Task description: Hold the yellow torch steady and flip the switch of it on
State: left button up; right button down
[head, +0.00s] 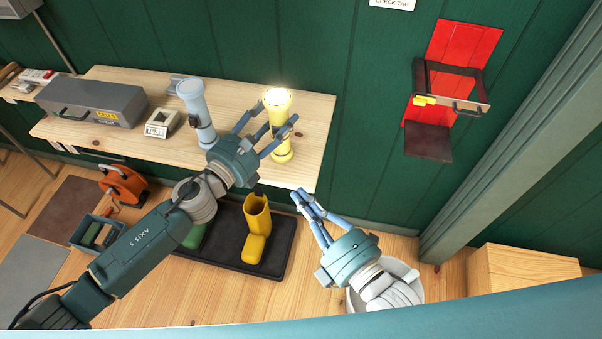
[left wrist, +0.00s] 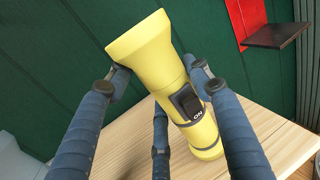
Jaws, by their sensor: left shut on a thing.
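The yellow torch (head: 279,128) is upright at the right end of the wooden table, its top glowing bright. My left gripper (head: 272,130) is shut on the torch, its blue fingers around the body. In the left wrist view the torch (left wrist: 150,62) appears tilted, with fingers on both sides. Its black switch (left wrist: 187,103) faces the camera, with "ON" marked at its lower end. I cannot tell whether the torch's base touches the table. My right gripper (head: 299,195) is empty, low in front of the table; its fingers look close together, but their opening is unclear.
A pale blue torch (head: 197,112) stands on the wooden table (head: 317,120) left of the yellow one. A grey toolbox (head: 92,103) and a small "TEST" box (head: 161,123) are farther left. Yellow boots (head: 256,222) stand on a black tray below. A red wall panel (head: 463,50) is right.

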pick_arm(q)
jog(key=o, duration=1.4)
